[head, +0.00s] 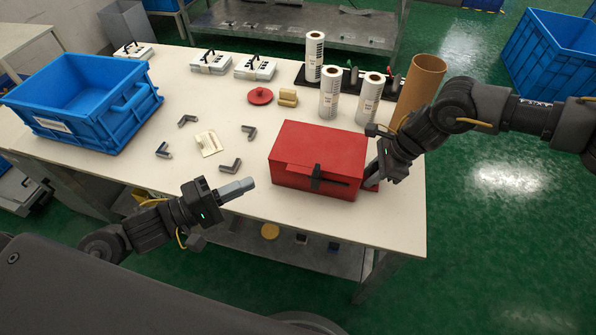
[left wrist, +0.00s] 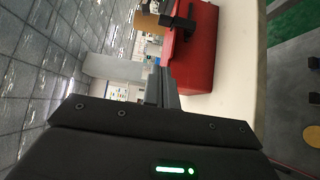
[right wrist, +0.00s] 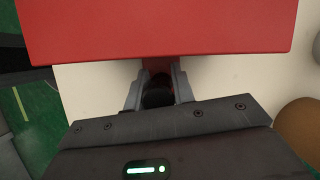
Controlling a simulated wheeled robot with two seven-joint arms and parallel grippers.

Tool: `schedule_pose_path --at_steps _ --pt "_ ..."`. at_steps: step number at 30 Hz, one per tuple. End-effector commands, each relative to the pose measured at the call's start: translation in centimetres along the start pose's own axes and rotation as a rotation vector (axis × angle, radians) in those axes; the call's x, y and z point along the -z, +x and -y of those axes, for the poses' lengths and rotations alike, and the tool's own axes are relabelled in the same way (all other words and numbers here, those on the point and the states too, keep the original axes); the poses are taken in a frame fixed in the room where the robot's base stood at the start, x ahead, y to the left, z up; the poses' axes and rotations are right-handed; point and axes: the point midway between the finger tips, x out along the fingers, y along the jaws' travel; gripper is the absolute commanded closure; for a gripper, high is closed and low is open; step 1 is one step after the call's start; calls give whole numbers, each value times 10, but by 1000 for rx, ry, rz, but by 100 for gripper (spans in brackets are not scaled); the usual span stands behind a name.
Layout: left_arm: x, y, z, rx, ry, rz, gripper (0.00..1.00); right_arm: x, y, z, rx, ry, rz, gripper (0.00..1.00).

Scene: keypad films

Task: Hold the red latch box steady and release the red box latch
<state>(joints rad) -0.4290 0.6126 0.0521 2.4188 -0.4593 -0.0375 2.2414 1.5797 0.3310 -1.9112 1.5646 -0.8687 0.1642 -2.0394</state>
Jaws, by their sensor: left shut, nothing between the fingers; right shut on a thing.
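The red latch box (head: 318,150) sits closed near the table's right front edge. Its black latch (head: 316,180) is on the front face, with a dark bar reaching right from it. The box and latch (left wrist: 180,22) also show in the left wrist view. My left gripper (head: 250,183) is shut and empty, to the left of the box and apart from it. My right gripper (head: 370,180) is at the box's right side. In the right wrist view its fingers (right wrist: 159,88) are shut on the box's side handle, a red tab with a dark end; the grip is partly hidden.
A blue bin (head: 80,100) stands at the table's left. Dark L-shaped brackets (head: 230,165) and a cream piece (head: 208,143) lie left of the box. White rolls (head: 329,92) and a brown tube (head: 420,85) stand behind it. The table front between left gripper and box is clear.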

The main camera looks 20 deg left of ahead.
Motion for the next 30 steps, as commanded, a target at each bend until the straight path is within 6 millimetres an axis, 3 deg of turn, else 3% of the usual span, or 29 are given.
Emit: schedule_pose_path --at_steps 15,21,30 --pt "-6 97 -1 -4 -2 3 100 0 0 0 0 -1 0 99" --pt "-22 113 -1 -2 -1 1 100 0 0 0 0 -1 0 99" --pt "-29 119 0 0 1 1 100 0 0 0 0 -1 0 99"
